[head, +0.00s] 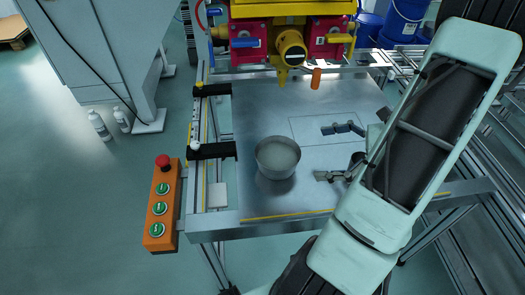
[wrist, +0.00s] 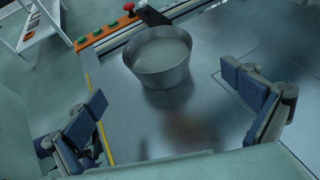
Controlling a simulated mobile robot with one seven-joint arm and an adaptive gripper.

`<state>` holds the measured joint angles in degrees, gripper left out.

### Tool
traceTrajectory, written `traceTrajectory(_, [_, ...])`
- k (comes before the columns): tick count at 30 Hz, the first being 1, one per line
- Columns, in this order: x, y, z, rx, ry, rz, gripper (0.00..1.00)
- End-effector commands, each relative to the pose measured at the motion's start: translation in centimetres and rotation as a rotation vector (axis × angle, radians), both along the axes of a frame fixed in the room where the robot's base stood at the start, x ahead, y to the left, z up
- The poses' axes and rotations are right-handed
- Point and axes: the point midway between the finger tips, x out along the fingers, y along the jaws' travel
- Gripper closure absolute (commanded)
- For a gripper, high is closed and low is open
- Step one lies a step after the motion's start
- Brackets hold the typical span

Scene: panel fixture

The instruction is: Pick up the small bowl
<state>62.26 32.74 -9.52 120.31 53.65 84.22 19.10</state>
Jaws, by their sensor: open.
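The small bowl (head: 278,158) is a grey metal bowl that stands upright on the metal table, left of my gripper in the head view. Its inside looks pale and its wall reflects the table. In the wrist view the bowl (wrist: 158,58) is beyond the fingertips, toward the top and between the two fingers' directions. My gripper (head: 330,152) is open and empty, with its fingers spread wide and apart from the bowl. In the wrist view my gripper (wrist: 165,95) shows dark blue pads at left and right. My arm hides part of the table's right side.
The metal table (head: 255,110) is mostly bare around the bowl. A black clamp arm (head: 212,151) juts in left of the bowl. An orange button box (head: 161,207) is on the left edge. A red and yellow fixture (head: 290,35) stands at the back, with an orange cylinder (head: 316,78) below.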

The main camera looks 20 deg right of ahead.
Motion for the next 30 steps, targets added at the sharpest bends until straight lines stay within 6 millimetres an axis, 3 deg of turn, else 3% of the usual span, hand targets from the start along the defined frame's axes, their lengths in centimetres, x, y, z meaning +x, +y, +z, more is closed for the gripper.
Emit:
traceTrajectory(5, [0.4, 0.9, 0.1, 0.060, -0.018, -0.016, 0.00])
traceTrajectory(30, [6.2, 8.7, -3.3, 0.054, -0.015, -0.012, 0.00])
